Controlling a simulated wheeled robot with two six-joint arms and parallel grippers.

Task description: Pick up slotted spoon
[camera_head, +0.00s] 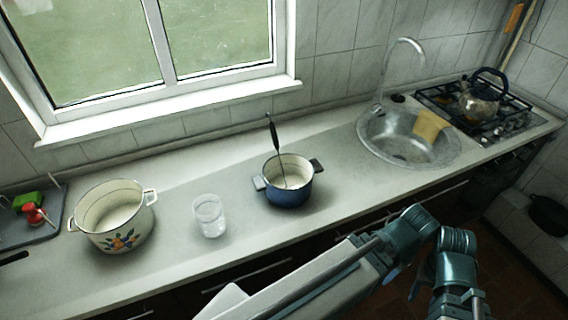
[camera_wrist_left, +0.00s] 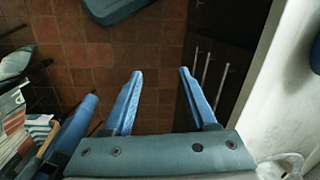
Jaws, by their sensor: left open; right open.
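The slotted spoon (camera_head: 275,140) stands tilted in a small blue enamel pot (camera_head: 287,192) on the counter. Its dark handle rises above the rim, and its lower end is hidden inside the pot. My right gripper (camera_head: 440,280) is at the lower right in the head view, in front of the counter and well apart from the spoon; its jaws are hard to make out there. My left gripper (camera_wrist_left: 160,73) is open and empty in the left wrist view, above a tiled floor. The spoon is not in that view.
A glass (camera_head: 209,217) and a white flowered pot (camera_head: 117,222) stand left of the blue pot. A sink (camera_head: 375,145) with a tap and a stove with a kettle (camera_head: 481,100) are to the right. The counter behind the blue pot is clear.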

